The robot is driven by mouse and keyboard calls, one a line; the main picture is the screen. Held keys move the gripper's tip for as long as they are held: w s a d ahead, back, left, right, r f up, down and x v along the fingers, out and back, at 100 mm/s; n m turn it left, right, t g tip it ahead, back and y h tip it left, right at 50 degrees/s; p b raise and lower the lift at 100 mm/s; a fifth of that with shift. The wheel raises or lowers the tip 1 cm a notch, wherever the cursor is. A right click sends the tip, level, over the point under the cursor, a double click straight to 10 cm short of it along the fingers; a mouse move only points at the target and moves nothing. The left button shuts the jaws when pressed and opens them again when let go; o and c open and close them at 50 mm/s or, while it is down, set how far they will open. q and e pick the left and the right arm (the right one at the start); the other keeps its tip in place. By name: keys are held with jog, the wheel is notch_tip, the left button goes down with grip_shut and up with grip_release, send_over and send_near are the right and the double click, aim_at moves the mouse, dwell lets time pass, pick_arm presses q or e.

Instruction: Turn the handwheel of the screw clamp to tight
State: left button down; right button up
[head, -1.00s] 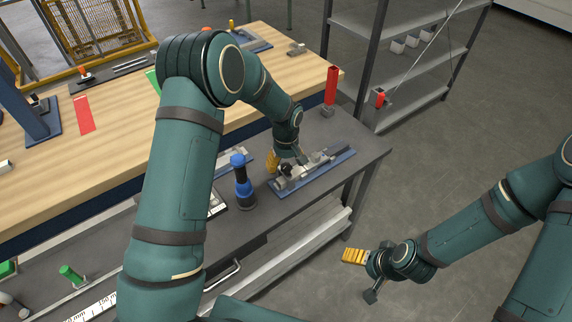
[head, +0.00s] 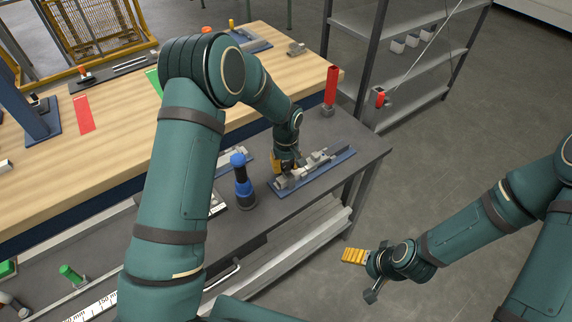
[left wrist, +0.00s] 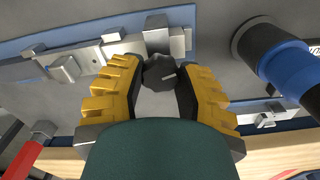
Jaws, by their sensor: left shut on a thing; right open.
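The screw clamp (head: 318,163) is a grey metal fixture on a blue base plate near the right end of the dark grey bench. Its handwheel (left wrist: 158,73) is a small dark knob with a light mark, between my fingers in the left wrist view. My left gripper (head: 285,170) points down at the left end of the clamp, and its yellow-padded fingers are shut on the handwheel. In the head view the gripper mostly hides the handwheel. My right gripper (head: 360,272) is open and empty, over the floor to the right of the bench.
A black and blue cylindrical object (head: 242,185) stands upright just left of my left gripper. A red cylinder (head: 331,88) stands behind the clamp. A wooden table (head: 130,150) lies behind, and a grey shelf rack (head: 400,75) stands at the back right.

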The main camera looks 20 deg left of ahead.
pick_arm(q)
jog(key=m+b, duration=0.1)
jog(key=m, duration=0.3)
jog(key=shift+b, duration=0.4)
jog(key=m+b, duration=0.1)
jog(key=m, duration=0.4)
jog(key=shift+m, duration=0.4)
jog(key=m, duration=0.4)
jog(key=shift+m+b, duration=0.3)
jog(key=shift+b, duration=0.1)
jog(key=m, duration=0.5)
jog(key=shift+d, duration=0.1)
jog(key=m, duration=0.5)
jog(key=shift+s+p, duration=0.1)
jog(key=shift+p, duration=0.2)
jog(key=m+p, duration=0.1)
jog(key=m, duration=0.4)
jog(key=m+p, duration=0.1)
jog(key=m, duration=0.4)
jog(key=shift+s+m+p, duration=0.1)
jog(key=shift+m+p, duration=0.3)
jog(key=m+p, duration=0.1)
jog(key=m, duration=0.4)
jog(key=shift+m+p, duration=0.3)
jog(key=shift+f, duration=0.1)
